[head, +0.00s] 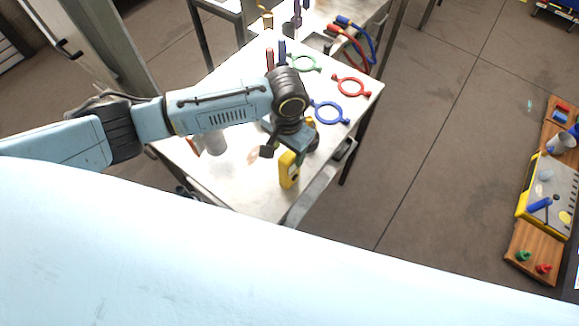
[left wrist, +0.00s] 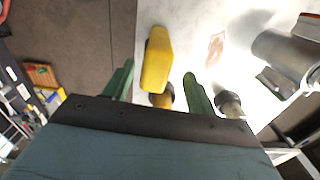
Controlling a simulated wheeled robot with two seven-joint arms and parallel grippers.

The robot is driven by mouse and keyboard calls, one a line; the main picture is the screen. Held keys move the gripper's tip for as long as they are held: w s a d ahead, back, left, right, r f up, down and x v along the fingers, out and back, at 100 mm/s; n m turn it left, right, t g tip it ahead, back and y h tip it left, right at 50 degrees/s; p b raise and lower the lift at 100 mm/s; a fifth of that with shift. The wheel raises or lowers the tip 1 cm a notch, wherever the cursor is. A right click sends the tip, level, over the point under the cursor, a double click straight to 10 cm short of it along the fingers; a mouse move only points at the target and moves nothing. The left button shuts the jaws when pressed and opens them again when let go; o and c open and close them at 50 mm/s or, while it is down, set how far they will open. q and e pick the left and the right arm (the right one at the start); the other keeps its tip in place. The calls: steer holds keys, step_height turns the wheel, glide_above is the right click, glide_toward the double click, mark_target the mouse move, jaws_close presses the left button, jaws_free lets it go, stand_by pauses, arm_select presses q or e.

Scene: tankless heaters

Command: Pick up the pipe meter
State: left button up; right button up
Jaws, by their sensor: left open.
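A yellow device (head: 288,170), which looks like the pipe meter, stands near the front edge of the white table (head: 240,185). My left gripper (head: 287,152) is right over it and hides part of it. In the left wrist view, the yellow meter (left wrist: 157,58) shows between the two green fingers of my open left gripper (left wrist: 158,72), with a gap on each side. A dark and brass-coloured fitting (left wrist: 162,99) shows at its near end. My right gripper is in neither view.
Blue (head: 329,112), red (head: 351,86) and green (head: 304,63) ring tools lie on the table behind the gripper. A grey metal cylinder (left wrist: 285,55) stands to the right of the meter in the wrist view.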

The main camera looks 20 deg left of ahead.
mark_target(289, 169)
arm_select(q)
steer(key=f, duration=0.4)
steer(key=shift+d, duration=0.25)
steer(key=shift+f, duration=0.45)
steer(key=shift+c, duration=0.8)
steer(key=c, duration=1)
steer(key=shift+c, duration=0.2)
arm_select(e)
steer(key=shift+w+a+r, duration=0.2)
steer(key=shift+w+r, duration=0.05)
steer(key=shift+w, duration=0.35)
arm_select(q)
steer(key=shift+r, duration=0.15)
